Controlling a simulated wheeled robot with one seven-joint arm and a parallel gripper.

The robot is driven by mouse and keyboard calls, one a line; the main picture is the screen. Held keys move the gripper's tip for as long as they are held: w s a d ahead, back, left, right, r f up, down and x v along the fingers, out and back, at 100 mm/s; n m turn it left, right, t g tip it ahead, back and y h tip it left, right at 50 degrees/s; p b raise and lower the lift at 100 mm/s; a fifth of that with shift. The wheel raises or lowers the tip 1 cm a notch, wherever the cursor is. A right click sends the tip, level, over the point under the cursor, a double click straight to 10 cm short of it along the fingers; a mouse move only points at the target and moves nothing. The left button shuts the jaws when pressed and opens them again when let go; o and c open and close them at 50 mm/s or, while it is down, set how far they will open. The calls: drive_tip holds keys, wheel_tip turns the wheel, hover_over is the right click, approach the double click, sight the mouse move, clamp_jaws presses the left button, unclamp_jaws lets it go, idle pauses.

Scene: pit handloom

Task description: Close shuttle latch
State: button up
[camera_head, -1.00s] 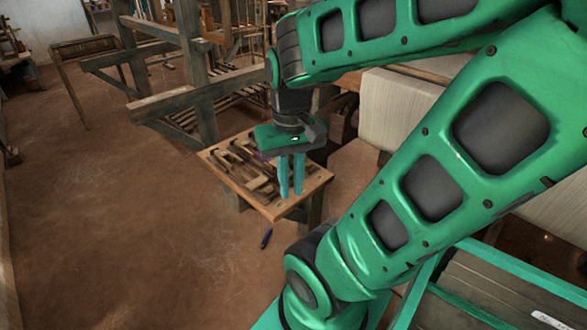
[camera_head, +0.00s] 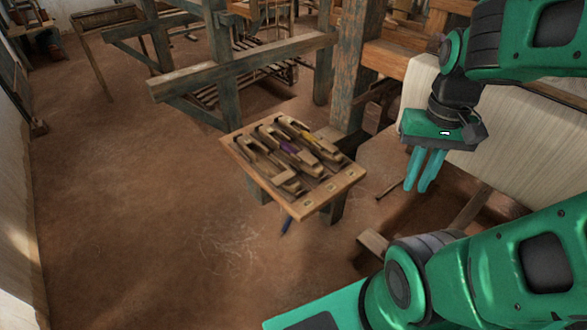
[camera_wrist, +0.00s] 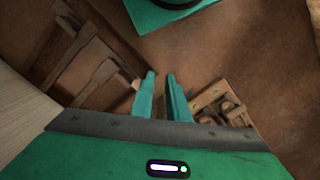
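Three wooden shuttles lie side by side on a small wooden stand (camera_head: 327,196). The left shuttle (camera_head: 268,166) shows no bright thread, the middle shuttle (camera_head: 290,150) has purple thread, and the right shuttle (camera_head: 308,139) has yellow. The latches are too small to make out. My gripper (camera_head: 417,187) hangs fingers-down to the right of the stand, clear of the shuttles. Its two teal fingers are apart with nothing between them; the gap also shows in the wrist view (camera_wrist: 161,76). Part of the stand (camera_wrist: 203,99) shows there right of the fingers, its shuttles partly hidden by my gripper.
A loom post (camera_head: 355,65) and beam (camera_head: 245,70) stand behind the stand. The floor (camera_head: 130,200) to the left is open.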

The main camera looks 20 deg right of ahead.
drive_tip(key=n, duration=2.8)
hover_over(287, 175)
wheel_tip(287, 175, down, 9)
wheel_tip(287, 175, down, 10)
